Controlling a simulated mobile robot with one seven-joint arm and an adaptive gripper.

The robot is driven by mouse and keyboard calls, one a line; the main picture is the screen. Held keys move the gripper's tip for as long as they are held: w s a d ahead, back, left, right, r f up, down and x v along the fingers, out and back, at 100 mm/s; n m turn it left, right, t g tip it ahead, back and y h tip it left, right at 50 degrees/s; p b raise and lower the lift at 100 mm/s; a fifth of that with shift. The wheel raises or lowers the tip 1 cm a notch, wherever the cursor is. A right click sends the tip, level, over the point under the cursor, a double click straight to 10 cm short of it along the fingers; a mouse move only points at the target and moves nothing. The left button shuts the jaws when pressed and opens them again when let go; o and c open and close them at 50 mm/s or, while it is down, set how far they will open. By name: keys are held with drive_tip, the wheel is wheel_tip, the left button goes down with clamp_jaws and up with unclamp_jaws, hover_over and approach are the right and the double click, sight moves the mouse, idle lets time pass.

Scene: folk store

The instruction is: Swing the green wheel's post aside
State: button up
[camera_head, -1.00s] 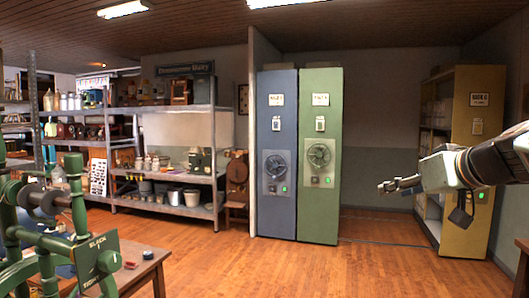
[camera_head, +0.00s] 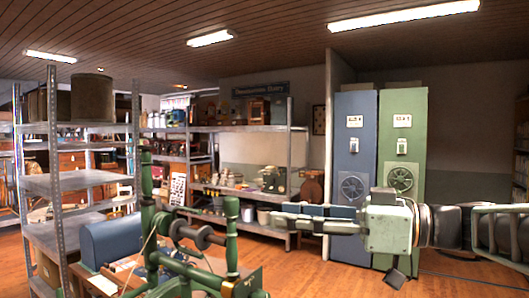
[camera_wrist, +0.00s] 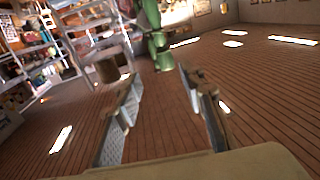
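The green spinning wheel frame (camera_head: 190,262) stands at the lower middle of the head view. It has two upright turned posts, a left post (camera_head: 147,185) and a right post (camera_head: 231,238), with a dark spool (camera_head: 203,237) between them. My gripper (camera_head: 275,215) points left, its fingertips right of the right post and apart from it in the picture; depth is unclear. In the wrist view, which looks upside down, my gripper (camera_wrist: 158,76) is open and empty. A green post (camera_wrist: 155,35) shows beyond and between the fingertips. The frame's lower part is cut off.
A metal shelf (camera_head: 62,170) with a brown drum (camera_head: 92,98) on top stands at the left. A blue cabinet (camera_head: 355,135) and a green cabinet (camera_head: 401,135), each with a dial, stand behind my arm. Wooden floor (camera_head: 310,270) is open between.

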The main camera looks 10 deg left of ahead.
sight(231, 220)
drive_tip(key=p+x, duration=0.1)
drive_tip(key=x, duration=0.2)
drive_tip(key=p+x, duration=0.1)
drive_tip(key=x, duration=0.3)
drive_tip(key=p+x, duration=0.1)
drive_tip(key=x, duration=0.3)
drive_tip(key=shift+s+a+r, duration=0.2)
drive_tip(key=shift+s+a, duration=0.05)
drive_tip(key=shift+s, duration=0.05)
clamp_jaws()
